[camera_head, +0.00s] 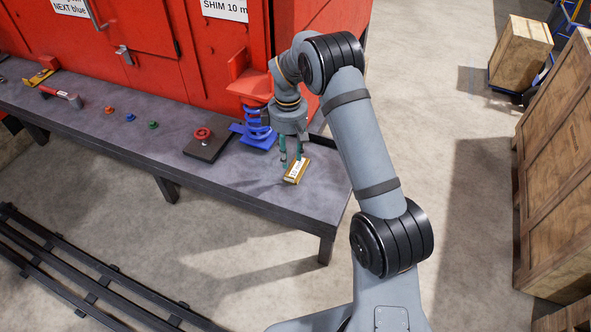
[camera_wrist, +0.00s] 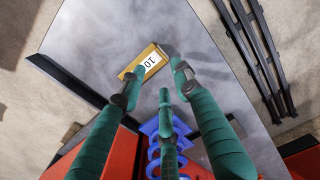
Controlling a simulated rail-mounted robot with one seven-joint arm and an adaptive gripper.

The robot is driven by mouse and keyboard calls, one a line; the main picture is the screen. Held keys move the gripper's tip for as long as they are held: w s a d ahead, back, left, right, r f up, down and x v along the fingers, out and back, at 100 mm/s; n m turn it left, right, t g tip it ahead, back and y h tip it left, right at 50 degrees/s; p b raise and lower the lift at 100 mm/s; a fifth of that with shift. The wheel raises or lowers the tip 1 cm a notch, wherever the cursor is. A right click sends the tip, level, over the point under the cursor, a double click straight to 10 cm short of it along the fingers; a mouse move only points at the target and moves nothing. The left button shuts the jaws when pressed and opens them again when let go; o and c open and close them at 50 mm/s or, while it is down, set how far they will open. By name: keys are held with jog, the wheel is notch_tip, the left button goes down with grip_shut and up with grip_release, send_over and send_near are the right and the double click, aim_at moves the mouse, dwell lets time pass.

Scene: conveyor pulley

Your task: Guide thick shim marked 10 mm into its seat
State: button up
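The thick shim is a gold block (camera_head: 297,171) with a white label, lying on the grey bench near its right end. In the wrist view the shim (camera_wrist: 133,74) shows the marking 10 and lies tilted beyond my fingertips. My gripper (camera_head: 291,161) points down just above the shim. A blue coil spring (camera_head: 257,124) on a blue base stands under a red bracket (camera_head: 250,82). I cannot clearly make out the shim's seat.
A red handwheel on a dark plate (camera_head: 208,143) stands left of the spring. Several small coloured knobs (camera_head: 130,117) and a red-handled tool (camera_head: 62,96) lie further left. The red cabinet (camera_head: 140,50) bounds the bench's back. Bench space in front of the shim is clear.

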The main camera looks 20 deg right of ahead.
aim_at(290, 181)
notch_tip(290, 181, down, 3)
jog(key=shift+f, duration=0.1)
jog(key=shift+s+f+p, duration=0.15)
jog(key=shift+f+p, duration=0.55)
jog(key=shift+f, duration=0.7)
jog(key=shift+s+f+p, duration=0.1)
jog(key=shift+f+p, duration=0.6)
jog(key=shift+f, duration=0.65)
jog(key=shift+c, duration=1.4)
grip_shut()
jog(key=shift+r, duration=0.1)
